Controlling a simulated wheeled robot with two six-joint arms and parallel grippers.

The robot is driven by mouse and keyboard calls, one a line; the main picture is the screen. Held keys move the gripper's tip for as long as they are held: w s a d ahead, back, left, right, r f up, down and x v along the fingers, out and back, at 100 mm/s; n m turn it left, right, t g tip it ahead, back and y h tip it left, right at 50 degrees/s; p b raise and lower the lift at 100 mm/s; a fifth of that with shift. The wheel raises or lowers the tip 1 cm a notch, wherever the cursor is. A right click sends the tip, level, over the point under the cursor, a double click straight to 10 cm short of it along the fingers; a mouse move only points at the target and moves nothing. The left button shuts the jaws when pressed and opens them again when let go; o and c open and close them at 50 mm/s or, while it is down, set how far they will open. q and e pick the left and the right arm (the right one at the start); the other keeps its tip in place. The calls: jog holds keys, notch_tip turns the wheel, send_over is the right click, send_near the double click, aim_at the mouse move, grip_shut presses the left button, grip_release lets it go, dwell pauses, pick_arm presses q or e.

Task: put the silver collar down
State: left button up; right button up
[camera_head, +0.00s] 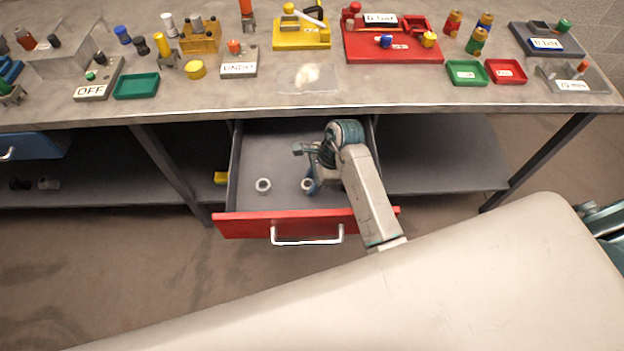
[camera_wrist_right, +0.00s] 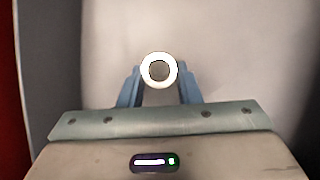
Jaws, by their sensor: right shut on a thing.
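A silver collar (camera_head: 307,185) is between the fingers of my right gripper (camera_head: 311,187), inside the open drawer (camera_head: 240,165) with the red front. In the right wrist view the same collar (camera_wrist_right: 159,70) shows as a bright ring between the two blue fingertips, and the gripper (camera_wrist_right: 159,84) is shut on it. The pale drawer floor lies behind it; I cannot tell whether the collar touches the floor. A second silver collar (camera_head: 263,185) lies on the drawer floor to the left, apart from my gripper. My left gripper is not in view.
The drawer's red front (camera_head: 245,225) has a silver handle (camera_head: 307,238). The drawer floor is bare behind and around the left collar. The workbench (camera_head: 330,105) above carries several trays, blocks and fittings. A yellow item (camera_head: 220,178) sits on the shelf left of the drawer.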

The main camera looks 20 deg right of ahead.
jog(key=shift+f, duration=0.15)
jog(key=o, duration=1.1)
jog(key=shift+c, duration=0.2)
